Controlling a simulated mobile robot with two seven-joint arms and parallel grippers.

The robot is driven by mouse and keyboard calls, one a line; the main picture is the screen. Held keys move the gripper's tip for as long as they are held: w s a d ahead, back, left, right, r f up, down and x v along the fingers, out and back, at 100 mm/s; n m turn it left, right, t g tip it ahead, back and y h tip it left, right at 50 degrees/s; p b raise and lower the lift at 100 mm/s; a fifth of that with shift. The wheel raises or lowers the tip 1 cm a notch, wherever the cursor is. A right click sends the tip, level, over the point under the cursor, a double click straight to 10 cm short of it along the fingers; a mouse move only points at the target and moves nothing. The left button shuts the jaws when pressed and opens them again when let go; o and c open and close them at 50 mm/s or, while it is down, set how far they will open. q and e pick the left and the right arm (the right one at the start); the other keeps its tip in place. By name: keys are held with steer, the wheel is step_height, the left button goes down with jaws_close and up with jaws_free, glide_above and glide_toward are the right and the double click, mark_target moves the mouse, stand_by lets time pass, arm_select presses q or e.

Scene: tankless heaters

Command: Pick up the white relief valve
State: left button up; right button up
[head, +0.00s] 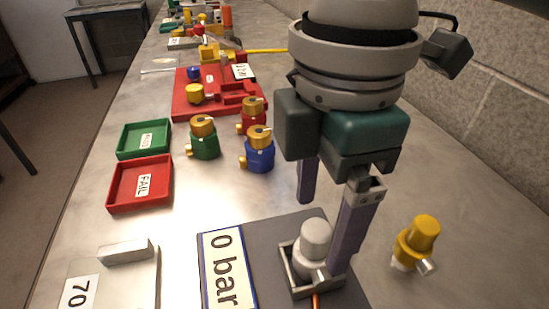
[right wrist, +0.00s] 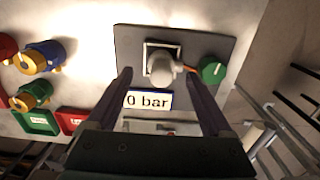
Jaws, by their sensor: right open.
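The white relief valve (head: 316,238) stands in a square metal holder (head: 297,288) on a grey plate (head: 270,232). It also shows in the right wrist view (right wrist: 163,70), upright in the holder, roughly midway between the fingertips. My right gripper (head: 324,230) is open and points down over the holder, its purple fingers on either side of the valve's line. In the right wrist view (right wrist: 160,76) nothing is between the fingers' pads that I can see held. Whether a finger touches the valve I cannot tell. My left gripper is out of view.
A "0 bar" sign (head: 229,268) lies beside the holder. A yellow valve (head: 418,240) stands to the right. Green (head: 204,140), blue (head: 258,150) and red (head: 252,115) valves stand farther back. A red FAIL tray (head: 140,185) and green tray (head: 144,139) are left. A green knob (right wrist: 212,70) is near the holder.

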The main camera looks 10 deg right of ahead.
mark_target(317, 228)
step_height(317, 228, down, 4)
steer(key=shift+s+a+f, duration=0.1)
steer(key=shift+s+a, duration=0.05)
jaws_close()
stand_by(0.7)
